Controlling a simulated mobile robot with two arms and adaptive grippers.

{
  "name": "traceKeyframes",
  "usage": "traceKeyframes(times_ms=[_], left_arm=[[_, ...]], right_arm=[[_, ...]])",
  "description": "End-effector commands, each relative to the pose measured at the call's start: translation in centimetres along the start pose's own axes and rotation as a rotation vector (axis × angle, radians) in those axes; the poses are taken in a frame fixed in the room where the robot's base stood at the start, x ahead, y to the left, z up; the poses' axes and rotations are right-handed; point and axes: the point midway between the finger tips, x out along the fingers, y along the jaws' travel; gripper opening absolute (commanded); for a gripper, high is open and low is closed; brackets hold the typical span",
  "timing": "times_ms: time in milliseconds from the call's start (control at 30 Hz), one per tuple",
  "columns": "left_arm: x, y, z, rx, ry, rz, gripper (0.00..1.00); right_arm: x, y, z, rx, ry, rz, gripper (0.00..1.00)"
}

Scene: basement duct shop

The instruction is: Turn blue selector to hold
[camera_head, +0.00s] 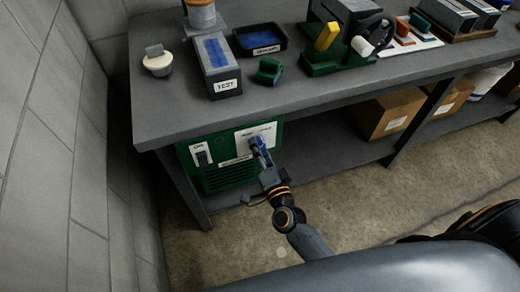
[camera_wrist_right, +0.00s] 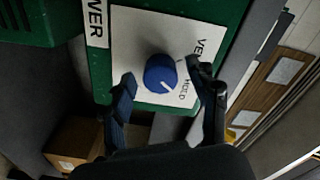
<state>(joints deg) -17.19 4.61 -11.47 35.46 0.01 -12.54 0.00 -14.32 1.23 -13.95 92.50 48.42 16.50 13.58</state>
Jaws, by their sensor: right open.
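The blue selector (camera_wrist_right: 160,73) is a round knob on a white plate (camera_wrist_right: 135,40) in the right wrist view. Its white pointer mark sits at the knob's lower right, on the side of the printed word HOLD. Part of another word starting with VE shows above it. My right gripper (camera_wrist_right: 163,77) is open, with one finger on each side of the knob in the picture; I cannot tell whether they touch it. In the head view my right gripper (camera_head: 261,152) is at the green panel (camera_head: 230,176) under the bench and largely hides the knob.
A power switch (camera_head: 203,158) is on the same panel, to the left. The grey bench (camera_head: 320,82) overhangs it and carries a TEST box (camera_head: 216,62), a dark tray (camera_head: 260,48) and tools. A cardboard box (camera_head: 390,115) sits on the lower shelf. The floor in front is clear.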

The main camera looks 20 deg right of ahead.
Motion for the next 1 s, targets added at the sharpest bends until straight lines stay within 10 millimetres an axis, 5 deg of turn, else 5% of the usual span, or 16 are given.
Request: traceKeyframes(times_ms=[167,600,1000], left_arm=[[0.0,0.0,0.1,-0.001,-0.001,0.000,0.75],[0.0,0.0,0.0,0.000,0.000,0.000,0.75],[0.0,0.0,-0.1,0.000,0.000,0.000,0.75]], right_arm=[[-1.8,0.2,0.1,-0.001,-0.002,0.003,0.60],[-10.4,0.1,0.1,-0.001,-0.003,0.002,0.60],[-12.0,0.0,0.0,0.000,0.000,0.000,0.60]])
